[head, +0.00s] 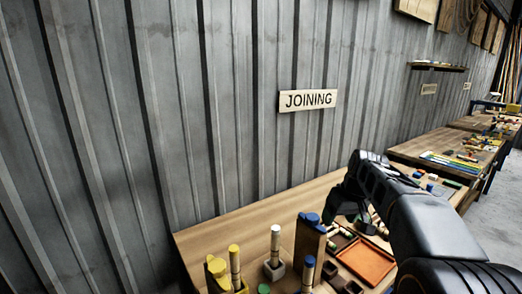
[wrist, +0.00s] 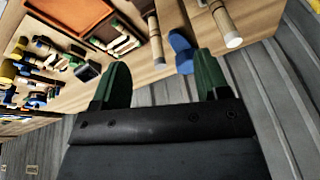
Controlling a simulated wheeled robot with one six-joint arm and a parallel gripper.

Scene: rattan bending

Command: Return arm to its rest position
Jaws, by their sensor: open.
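My arm (head: 425,225) reaches from the lower right of the head view over the workbench (head: 215,235), bent at a raised joint. My gripper (head: 335,213) hangs down from it, near a blue-topped wooden post (head: 312,225). In the wrist view my gripper (wrist: 162,60) shows two green fingers spread well apart with nothing held between them. A blue piece (wrist: 181,48) shows beyond the gap, close to the right finger; I cannot tell its distance. The fingertips are hard to make out in the head view.
Upright pegs with yellow (head: 234,262) and white (head: 275,240) tops stand on the bench. An orange tray (head: 366,260) lies beside the arm, with several small pieces around it. A corrugated wall with a JOINING sign (head: 307,100) rises behind. More benches (head: 450,150) stand farther right.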

